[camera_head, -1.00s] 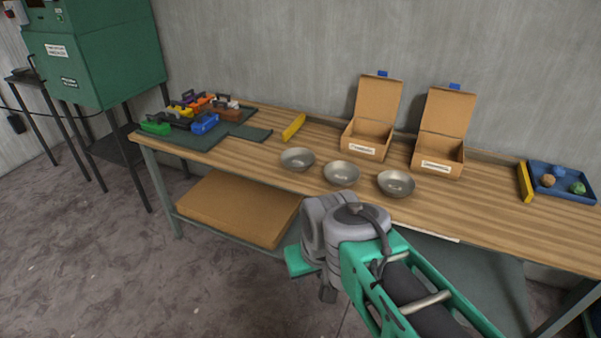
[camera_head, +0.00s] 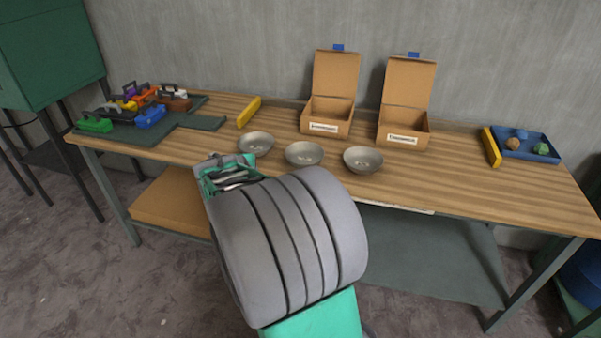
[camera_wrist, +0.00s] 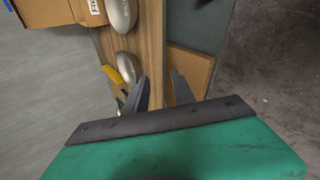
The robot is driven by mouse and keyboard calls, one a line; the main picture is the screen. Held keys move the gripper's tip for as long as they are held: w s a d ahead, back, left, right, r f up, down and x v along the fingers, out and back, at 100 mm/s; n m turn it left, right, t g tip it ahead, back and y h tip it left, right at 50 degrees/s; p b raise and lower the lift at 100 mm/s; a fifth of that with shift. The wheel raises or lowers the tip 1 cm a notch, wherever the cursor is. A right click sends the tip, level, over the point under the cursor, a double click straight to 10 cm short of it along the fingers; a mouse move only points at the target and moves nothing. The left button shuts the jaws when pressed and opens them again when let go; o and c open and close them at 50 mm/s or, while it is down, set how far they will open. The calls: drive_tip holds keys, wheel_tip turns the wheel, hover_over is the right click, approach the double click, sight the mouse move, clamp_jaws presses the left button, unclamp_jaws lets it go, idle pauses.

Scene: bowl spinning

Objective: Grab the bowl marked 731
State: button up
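Three metal bowls stand in a row near the front edge of the table: a left bowl (camera_head: 256,142), a middle bowl (camera_head: 304,153) and a right bowl (camera_head: 363,159). I cannot read any number on them. My gripper (camera_head: 228,172) is just in front of the table edge, close to the left bowl and partly hidden behind my wrist. In the wrist view my gripper (camera_wrist: 160,88) has its two fingers apart with nothing between them. One bowl (camera_wrist: 127,68) lies up and left of the fingers, and another (camera_wrist: 122,14) shows at the top.
Two open cardboard boxes (camera_head: 325,128) (camera_head: 403,139) stand behind the bowls. Several coloured toolboxes (camera_head: 150,116) sit on a dark mat at the left. A yellow bar (camera_head: 248,112) lies near the left bowl. A blue tray (camera_head: 526,156) with balls is at the right.

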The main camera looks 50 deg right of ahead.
drive_tip(key=s+d+f+n+h+b, duration=0.2)
drive_tip(key=d+f+h, duration=0.15)
drive_tip(key=d, duration=0.65)
drive_tip(key=n+g+h+b, duration=0.1)
drive_tip(key=n+h, duration=0.1)
drive_tip(key=n, duration=0.3)
approach(321, 158)
drive_tip(key=x, duration=0.6)
drive_tip(key=shift+d, duration=0.2)
drive_tip(key=shift+w+d+f, duration=0.15)
drive_tip(key=shift+d, duration=0.25)
drive_tip(key=shift+c, duration=0.2)
clamp_jaws()
drive_tip(key=shift+a, duration=0.1)
